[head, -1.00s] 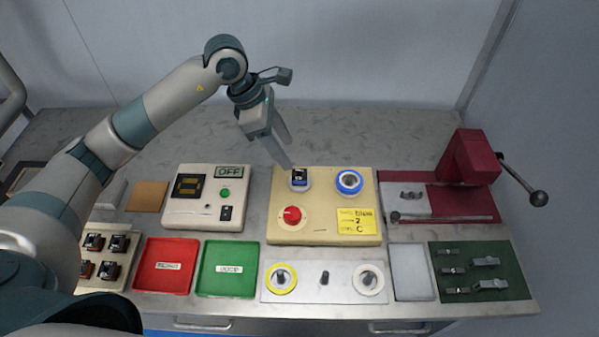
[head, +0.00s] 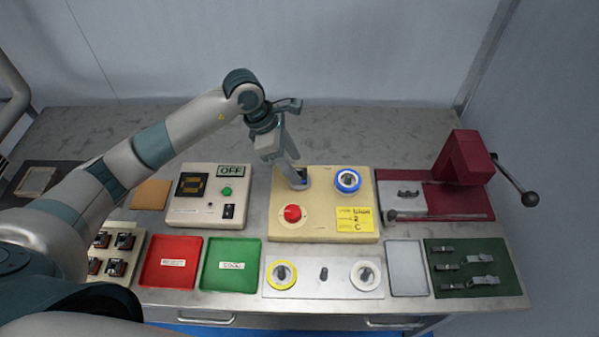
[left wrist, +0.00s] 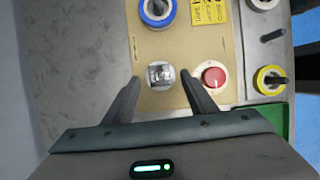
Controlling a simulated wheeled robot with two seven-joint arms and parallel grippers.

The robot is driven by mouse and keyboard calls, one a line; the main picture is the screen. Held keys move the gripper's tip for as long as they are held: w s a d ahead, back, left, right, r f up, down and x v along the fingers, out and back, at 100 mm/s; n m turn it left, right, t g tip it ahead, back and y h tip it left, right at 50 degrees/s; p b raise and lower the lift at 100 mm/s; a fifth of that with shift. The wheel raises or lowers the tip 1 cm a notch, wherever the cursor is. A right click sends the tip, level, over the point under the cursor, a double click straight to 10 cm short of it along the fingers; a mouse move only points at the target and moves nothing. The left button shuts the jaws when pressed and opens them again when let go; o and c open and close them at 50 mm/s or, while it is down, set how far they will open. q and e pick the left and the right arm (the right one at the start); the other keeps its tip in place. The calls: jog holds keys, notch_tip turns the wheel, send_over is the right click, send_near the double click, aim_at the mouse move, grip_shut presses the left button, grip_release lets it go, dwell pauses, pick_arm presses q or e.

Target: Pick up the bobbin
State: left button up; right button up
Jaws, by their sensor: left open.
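The bobbin (left wrist: 161,76) is a small dark and silver piece with pale marks, seated on the cream winder panel (head: 320,232). In the head view it is mostly hidden behind my left gripper (head: 298,184). My left gripper points down at it from above. In the left wrist view the two fingers (left wrist: 161,80) are open, one on each side of the bobbin, with a gap showing on both sides. I cannot tell how far above the panel the tips are. My right gripper is not in view.
A red knob (head: 292,213) and a blue-rimmed spool (head: 348,181) sit close by on the panel. A control box (head: 207,197) reading OFF stands to the left, a red lever press (head: 466,160) to the right. Red (head: 172,262) and green (head: 231,264) trays lie in front.

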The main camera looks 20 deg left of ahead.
pick_arm(q)
jog(key=shift+p+x, duration=0.45)
jog(key=shift+x, duration=0.5)
jog(key=shift+w+d+f, duration=0.1)
jog(key=shift+d+f, duration=0.05)
jog(key=shift+f, duration=0.4)
jog(key=c, duration=1.3)
jog(key=shift+o, duration=0.2)
jog(key=shift+r, duration=0.1)
